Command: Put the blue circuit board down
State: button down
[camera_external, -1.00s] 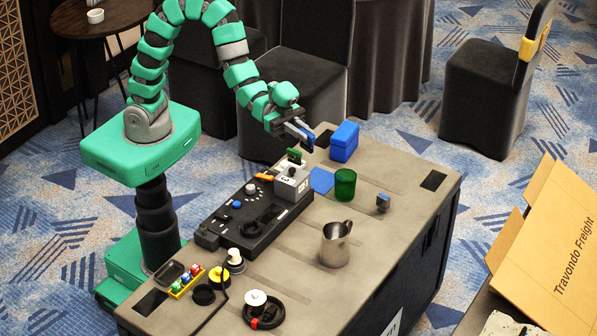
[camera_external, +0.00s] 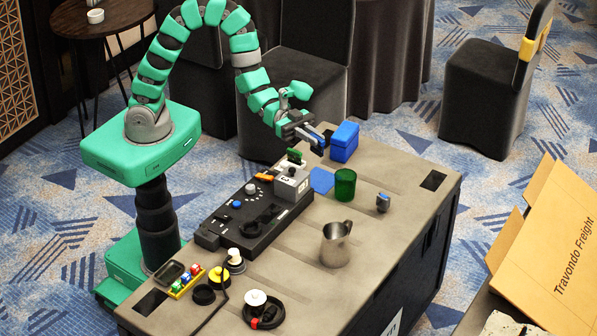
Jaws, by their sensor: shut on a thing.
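My gripper (camera_external: 316,141) is shut on the blue circuit board (camera_external: 320,146). It holds the board tilted above the far end of the table, just left of a blue box (camera_external: 344,142). The fingers cover part of the board. A flat blue piece (camera_external: 321,180) lies on the table below and in front of the gripper. A small green board (camera_external: 295,156) stands below and left of the gripper, at the far end of a black panel.
The black panel (camera_external: 235,227) with knobs and a grey block (camera_external: 291,184) runs along the table (camera_external: 400,180). A green cup (camera_external: 345,186), a small grey-blue object (camera_external: 383,203) and a metal pitcher (camera_external: 335,246) stand to its right. Bare tabletop lies between them.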

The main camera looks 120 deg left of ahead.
jog(key=s+a+f, duration=0.9)
jog(key=a+f, duration=0.2)
jog(key=s+a+f, duration=0.2)
jog(key=s, duration=0.4)
jog(key=s+a+f+n+y, duration=0.1)
jog(key=s+a+f, duration=0.1)
jog(key=s, duration=0.4)
jog(key=shift+s+a+f+y, duration=0.3)
jog(key=shift+s+a+f, duration=0.05)
jog(key=shift+f, duration=0.4)
jog(key=shift+f, duration=4.85)
jog(key=c, duration=1.4)
grip_release()
